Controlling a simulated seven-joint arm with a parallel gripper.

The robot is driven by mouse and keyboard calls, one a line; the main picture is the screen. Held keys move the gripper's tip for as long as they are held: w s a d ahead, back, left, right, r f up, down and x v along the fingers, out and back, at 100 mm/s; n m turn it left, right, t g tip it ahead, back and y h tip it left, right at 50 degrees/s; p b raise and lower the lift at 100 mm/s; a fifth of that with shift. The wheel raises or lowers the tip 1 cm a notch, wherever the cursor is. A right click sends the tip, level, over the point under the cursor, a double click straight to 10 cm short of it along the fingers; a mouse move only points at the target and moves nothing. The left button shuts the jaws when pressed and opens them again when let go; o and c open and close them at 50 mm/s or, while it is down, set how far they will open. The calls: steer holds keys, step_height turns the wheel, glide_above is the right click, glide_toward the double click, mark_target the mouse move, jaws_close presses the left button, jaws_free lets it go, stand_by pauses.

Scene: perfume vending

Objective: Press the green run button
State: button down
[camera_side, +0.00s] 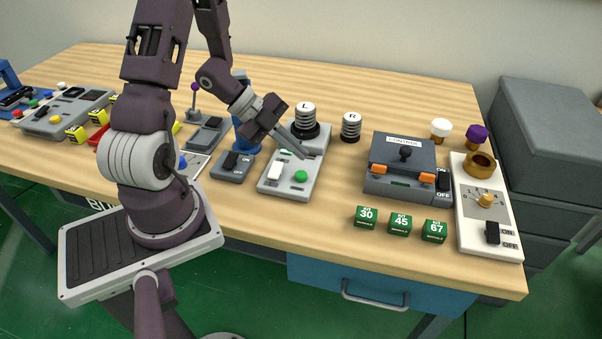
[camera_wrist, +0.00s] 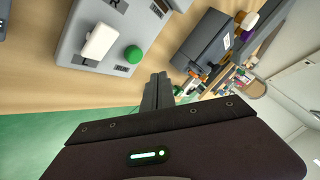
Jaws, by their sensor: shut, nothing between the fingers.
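The green run button (camera_side: 300,176) is a round dome at the front right of a light grey panel (camera_side: 291,190). A white rocker switch (camera_side: 274,171) sits to its left on the same panel. In the wrist view the green button (camera_wrist: 133,54) shows fully, next to the white switch (camera_wrist: 99,41). My gripper (camera_side: 306,156) is shut and empty, with its fingertips above and behind the button in the side view. In the wrist view the fingertips (camera_wrist: 159,76) are to the lower right of the button, and a gap shows between them in the picture.
A black-and-white bottle marked L (camera_side: 305,118) stands at the panel's back, and one marked R (camera_side: 351,127) stands to its right. Bare wood lies right of the panel.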

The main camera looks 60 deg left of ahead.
mark_target(297, 173)
steer(key=shift+f, duration=1.55)
steer(key=shift+f, duration=0.15)
stand_by(0.7)
steer(key=shift+f, duration=0.3)
